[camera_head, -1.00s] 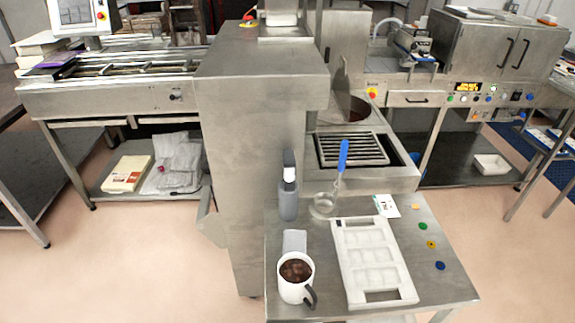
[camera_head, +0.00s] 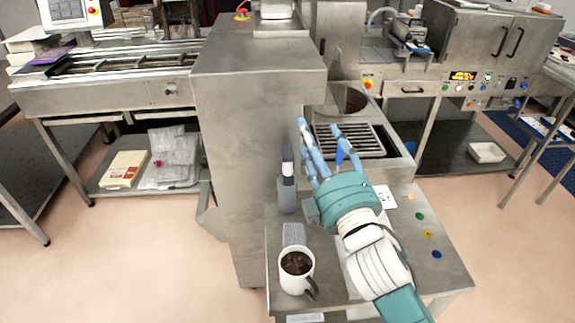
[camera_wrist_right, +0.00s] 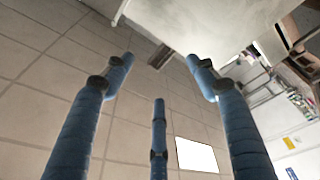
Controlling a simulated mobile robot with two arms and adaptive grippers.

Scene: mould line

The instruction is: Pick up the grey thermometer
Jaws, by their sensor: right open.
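A slim grey upright device (camera_head: 287,190) with a dark top and a white patch stands on the steel side table, against the large steel cabinet; it looks like the grey thermometer, though I cannot be sure. My right gripper (camera_head: 320,140) is open and empty, to the right of the device and apart from it, its blue fingers pointing away from me. In the right wrist view the spread fingers (camera_wrist_right: 160,78) have nothing between them. The thermometer is not seen in that view. My left gripper is not in view.
A white mug (camera_head: 296,272) with dark contents stands at the front of the steel table (camera_head: 440,270), with a flat grey piece (camera_head: 293,234) behind it. My right arm hides most of the white mould tray. Coloured discs (camera_head: 428,234) lie along the right side.

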